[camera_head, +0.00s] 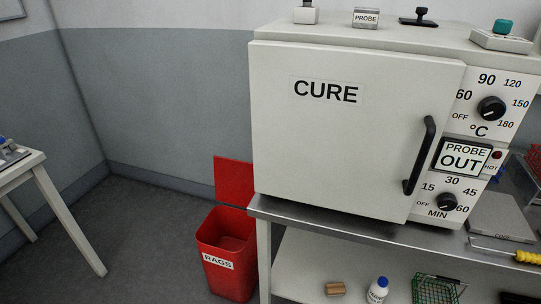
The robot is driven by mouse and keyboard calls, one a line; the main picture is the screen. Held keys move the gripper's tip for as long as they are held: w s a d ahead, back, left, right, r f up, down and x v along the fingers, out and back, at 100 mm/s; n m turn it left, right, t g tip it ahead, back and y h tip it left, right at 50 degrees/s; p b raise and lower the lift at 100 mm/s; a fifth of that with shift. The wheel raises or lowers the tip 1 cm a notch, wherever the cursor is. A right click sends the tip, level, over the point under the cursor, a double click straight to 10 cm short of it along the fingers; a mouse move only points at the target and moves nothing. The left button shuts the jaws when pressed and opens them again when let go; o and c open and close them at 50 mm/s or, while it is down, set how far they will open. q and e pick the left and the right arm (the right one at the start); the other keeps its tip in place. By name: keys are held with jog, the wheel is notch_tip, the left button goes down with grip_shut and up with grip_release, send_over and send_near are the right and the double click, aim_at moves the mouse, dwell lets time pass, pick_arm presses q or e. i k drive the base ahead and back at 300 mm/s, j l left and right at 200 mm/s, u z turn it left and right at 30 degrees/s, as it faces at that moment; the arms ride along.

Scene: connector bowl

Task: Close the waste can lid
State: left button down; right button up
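The waste can is a red bin (228,279) with a white "RAGS" label, standing on the floor left of the steel table. Its red lid (234,182) is up, standing nearly upright behind the bin's opening. The inside of the bin is visible from above. The oven and table edge cover part of the lid's and bin's right side. Neither of my grippers shows in the head view.
A large white "CURE" oven (340,130) stands on the steel table (370,229) right beside the bin. A lower shelf holds a white bottle (377,291) and a green wire basket (433,290). A white table (50,205) is at the left. The floor between is clear.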

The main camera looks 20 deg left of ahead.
aim_at(233, 178)
jog(key=i+j+z, duration=0.15)
jog(key=j+z, duration=0.25)
jog(key=j, duration=0.55)
jog(key=j+z, duration=0.45)
jog(key=j, duration=0.45)
